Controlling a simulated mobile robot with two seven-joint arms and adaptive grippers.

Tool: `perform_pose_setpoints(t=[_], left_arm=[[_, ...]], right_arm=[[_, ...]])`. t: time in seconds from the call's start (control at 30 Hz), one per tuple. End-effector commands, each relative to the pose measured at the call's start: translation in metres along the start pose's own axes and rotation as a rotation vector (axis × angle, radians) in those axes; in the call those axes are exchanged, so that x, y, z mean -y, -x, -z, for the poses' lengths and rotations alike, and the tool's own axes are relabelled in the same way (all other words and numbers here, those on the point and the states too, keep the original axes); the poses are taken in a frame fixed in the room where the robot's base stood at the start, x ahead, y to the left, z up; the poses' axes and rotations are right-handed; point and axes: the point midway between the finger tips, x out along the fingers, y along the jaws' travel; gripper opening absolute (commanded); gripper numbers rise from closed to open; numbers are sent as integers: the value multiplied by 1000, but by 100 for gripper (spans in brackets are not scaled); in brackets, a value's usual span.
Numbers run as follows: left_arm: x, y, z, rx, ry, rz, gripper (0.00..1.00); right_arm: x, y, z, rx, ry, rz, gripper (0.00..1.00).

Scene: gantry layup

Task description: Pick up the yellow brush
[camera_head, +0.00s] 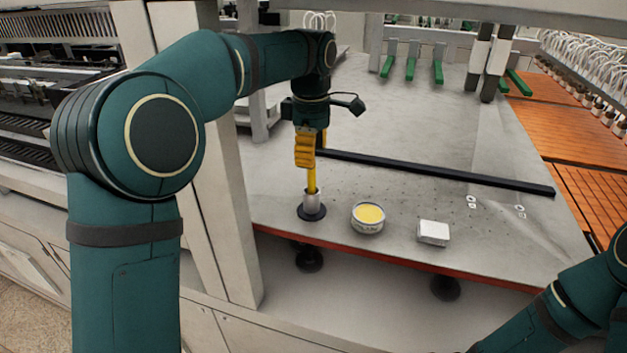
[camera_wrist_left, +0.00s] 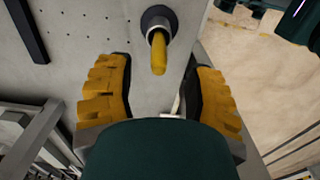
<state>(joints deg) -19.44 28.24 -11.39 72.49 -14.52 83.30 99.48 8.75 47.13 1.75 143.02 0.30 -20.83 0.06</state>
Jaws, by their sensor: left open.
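The yellow brush (camera_head: 311,180) stands upright in a small grey holder (camera_head: 312,203) with a dark round base near the table's front edge. Its handle also shows in the left wrist view (camera_wrist_left: 158,52), rising from the holder. My left gripper (camera_head: 305,160) points down above the brush, its yellow fingers close to the handle's top. In the left wrist view the fingers (camera_wrist_left: 158,84) are spread apart, with the handle's end near the gap between their tips. I see no finger contact with it. My right gripper is out of frame; only part of that arm shows.
A round tin with yellow contents (camera_head: 368,217) and a white block (camera_head: 433,233) sit right of the holder. A long black bar (camera_head: 440,172) lies behind them. A pale post (camera_head: 222,170) stands left. The grey table (camera_head: 400,120) is mostly clear behind.

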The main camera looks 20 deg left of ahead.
Motion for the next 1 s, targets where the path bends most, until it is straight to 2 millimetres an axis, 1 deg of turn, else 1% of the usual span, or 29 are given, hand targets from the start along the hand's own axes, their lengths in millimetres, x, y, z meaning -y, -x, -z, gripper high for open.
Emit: perform_pose_setpoints(t=[0.03,0.17,0.3,0.4,0.53,0.77,0.8,0.87,0.9,0.93,1.0], left_arm=[[0,-6,0,0,0,1,53],[0,-20,0,0,-1,1,53],[0,-41,1,0,-1,4,53],[0,-53,1,0,-1,3,53],[0,-59,1,0,-1,0,53],[0,-59,1,0,-1,0,52],[0,-59,1,0,-1,-1,38],[0,-59,1,0,-1,-1,17],[0,-59,1,0,-1,-1,3],[0,-59,1,0,-1,-1,0],[0,-59,1,0,-1,-1,0]], right_arm=[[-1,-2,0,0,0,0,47],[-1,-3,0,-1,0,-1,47],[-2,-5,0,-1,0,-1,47],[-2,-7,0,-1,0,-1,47],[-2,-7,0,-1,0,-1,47],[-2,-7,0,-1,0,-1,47],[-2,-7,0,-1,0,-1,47],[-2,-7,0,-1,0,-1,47],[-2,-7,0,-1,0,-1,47],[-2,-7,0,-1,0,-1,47],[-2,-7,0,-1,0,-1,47]])
